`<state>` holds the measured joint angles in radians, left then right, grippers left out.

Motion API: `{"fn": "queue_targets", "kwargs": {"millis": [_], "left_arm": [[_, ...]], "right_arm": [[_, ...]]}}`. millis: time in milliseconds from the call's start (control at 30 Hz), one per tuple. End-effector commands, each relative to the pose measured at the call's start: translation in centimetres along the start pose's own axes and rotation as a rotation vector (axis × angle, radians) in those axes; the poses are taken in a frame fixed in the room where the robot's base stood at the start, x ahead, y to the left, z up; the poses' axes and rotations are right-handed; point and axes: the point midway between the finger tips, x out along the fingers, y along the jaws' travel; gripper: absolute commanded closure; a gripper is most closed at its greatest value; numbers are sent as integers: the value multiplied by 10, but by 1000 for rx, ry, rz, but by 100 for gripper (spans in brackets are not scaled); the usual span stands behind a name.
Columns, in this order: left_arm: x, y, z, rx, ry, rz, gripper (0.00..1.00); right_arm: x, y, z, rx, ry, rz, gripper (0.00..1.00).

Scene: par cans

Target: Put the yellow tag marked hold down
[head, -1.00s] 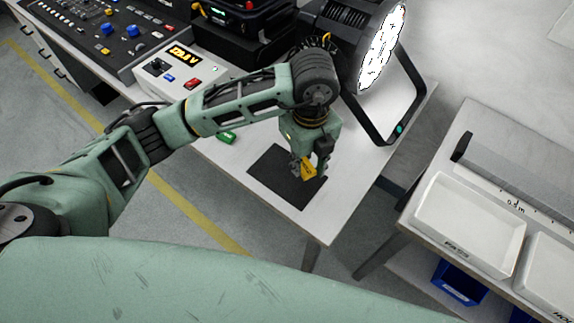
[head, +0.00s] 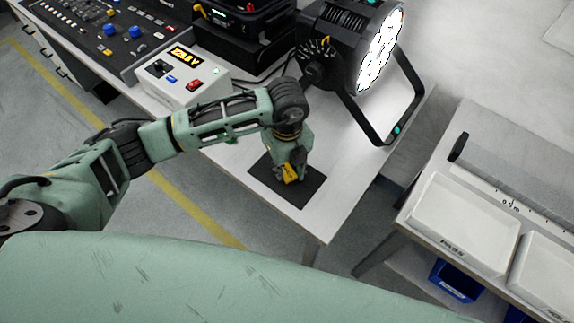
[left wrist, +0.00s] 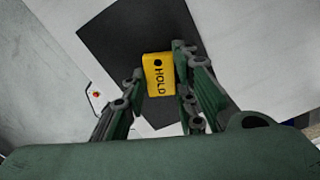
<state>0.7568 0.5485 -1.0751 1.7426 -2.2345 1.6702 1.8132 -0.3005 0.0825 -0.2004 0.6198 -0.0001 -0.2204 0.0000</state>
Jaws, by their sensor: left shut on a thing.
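The yellow tag (left wrist: 159,75) reads HOLD and has a dark hole near one end. It sits between the fingers of my left gripper (left wrist: 158,80) in the left wrist view, and the gripper is shut on it. In the head view the yellow tag (head: 290,174) shows below the gripper (head: 291,170), over the dark mat (head: 312,187) on the white table. I cannot tell whether the tag touches the mat. My right gripper is not in view.
A lit par can (head: 375,55) with a black yoke stands on the white table (head: 330,215) behind the mat. A power box (head: 185,78) with a lit display is at the left. White trays (head: 465,225) stand on the right table. A gap separates the tables.

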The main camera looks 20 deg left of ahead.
Motion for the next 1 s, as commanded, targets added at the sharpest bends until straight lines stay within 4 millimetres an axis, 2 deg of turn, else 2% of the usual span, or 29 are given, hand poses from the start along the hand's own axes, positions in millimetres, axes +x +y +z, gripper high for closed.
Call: {"fn": "queue_targets", "kwargs": {"millis": [67,100,300,567,700,867,1000], "left_arm": [[4,0,0,0,0,0,92],[2,0,0,0,0,0,71],[2,0,0,0,0,0,55],[1,0,0,0,0,0,55],[-6,-1,0,0,-1,-2,55],[-34,-2,1,1,-2,-5,55],[-66,-2,1,1,-3,-7,55]], "right_arm": [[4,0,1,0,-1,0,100],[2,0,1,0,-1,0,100],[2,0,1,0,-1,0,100],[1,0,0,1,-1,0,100],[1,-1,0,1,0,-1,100],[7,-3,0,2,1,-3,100],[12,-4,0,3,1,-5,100]]}}
